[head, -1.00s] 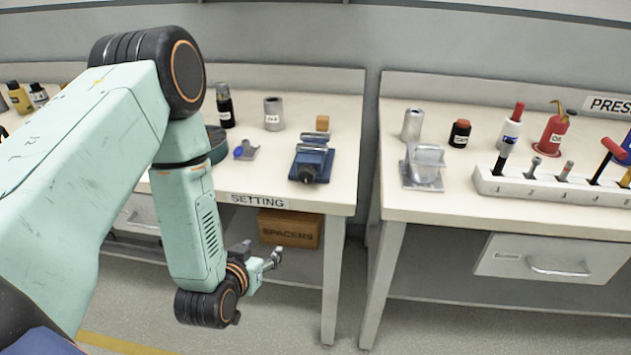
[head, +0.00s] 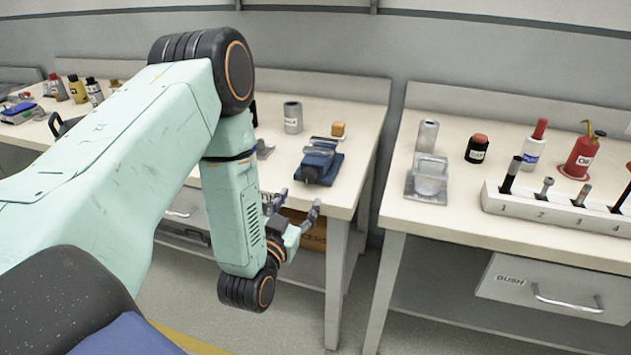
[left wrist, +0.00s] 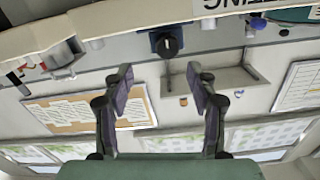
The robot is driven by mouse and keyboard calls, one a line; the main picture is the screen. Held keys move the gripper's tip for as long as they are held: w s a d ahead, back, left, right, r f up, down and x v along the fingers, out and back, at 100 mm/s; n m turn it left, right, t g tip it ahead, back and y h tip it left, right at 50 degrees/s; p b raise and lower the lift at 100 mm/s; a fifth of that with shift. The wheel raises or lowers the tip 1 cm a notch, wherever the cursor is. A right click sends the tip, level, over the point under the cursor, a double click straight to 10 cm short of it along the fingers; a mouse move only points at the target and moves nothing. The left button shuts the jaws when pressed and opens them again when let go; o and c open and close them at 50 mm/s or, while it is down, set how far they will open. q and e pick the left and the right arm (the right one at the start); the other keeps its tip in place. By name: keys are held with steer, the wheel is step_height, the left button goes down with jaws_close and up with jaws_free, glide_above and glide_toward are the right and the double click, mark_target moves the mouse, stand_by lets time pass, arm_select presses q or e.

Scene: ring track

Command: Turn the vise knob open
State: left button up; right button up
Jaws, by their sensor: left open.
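The blue vise (head: 320,158) sits near the front right of the left-hand bench's top. Its dark round knob (head: 310,174) faces the bench front. In the left wrist view, which is upside down, the vise (left wrist: 158,38) shows at the top middle with the black knob (left wrist: 167,46) facing the camera. My left gripper (head: 298,206) is open and empty, in front of the bench's front edge and lower than the vise. In the left wrist view its fingers (left wrist: 160,76) are spread, with the knob apart from them, above the gap. My right gripper is not in view.
A brown box is partly hidden on the shelf below. The right bench (head: 450,210) holds a metal block, bottles and a numbered rack (head: 540,207).

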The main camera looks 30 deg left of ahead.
mark_target(307, 178)
arm_select(q)
steer(key=x, duration=0.2)
steer(key=a+b+x, duration=0.1)
steer(key=x, duration=0.5)
steer(key=shift+s+a, duration=0.2)
steer(key=shift+a, duration=0.1)
steer(key=shift+d+r, duration=0.15)
steer(key=shift+d, duration=0.2)
steer(key=shift+a, duration=0.25)
steer(key=c, duration=0.4)
steer(key=shift+w+d, duration=0.1)
steer(key=shift+d, duration=0.05)
steer(key=c, duration=0.5)
steer(key=shift+c, duration=1.2)
